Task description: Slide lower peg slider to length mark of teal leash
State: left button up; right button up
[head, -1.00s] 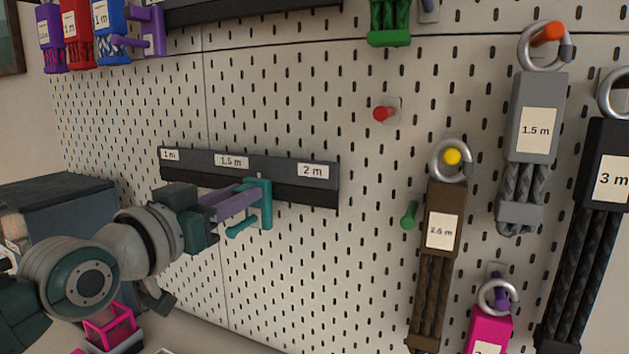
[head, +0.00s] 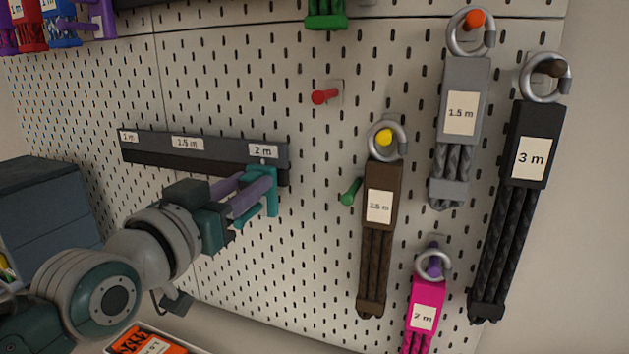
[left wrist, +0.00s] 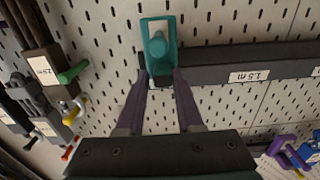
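The teal lower peg slider (head: 271,200) sits on the lower dark rail (head: 205,163), right under the 2 m label (head: 263,151) near the rail's right end. It also shows in the left wrist view (left wrist: 158,52) at the rail's left end there, with the 1.5 m label to its right. My left gripper (head: 258,185) has its purple fingers on both sides of the slider's lower part, shut on it. In the left wrist view the fingertips (left wrist: 162,78) meet the slider's lower end. No teal leash is in view. My right gripper is not in view.
Brown (head: 376,240), grey (head: 460,125), black (head: 512,200) and magenta (head: 424,310) leashes hang on pegs at the right. A red peg (head: 324,96) and a green peg (head: 350,192) stick out empty. The pegboard just right of the rail is bare.

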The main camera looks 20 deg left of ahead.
pick_arm(q)
jog(key=o, duration=0.4)
jog(key=shift+d, duration=0.1)
jog(key=shift+s, duration=0.1)
jog(key=s, duration=0.9)
jog(key=shift+s+a, duration=0.35)
jog(key=shift+a, duration=0.05)
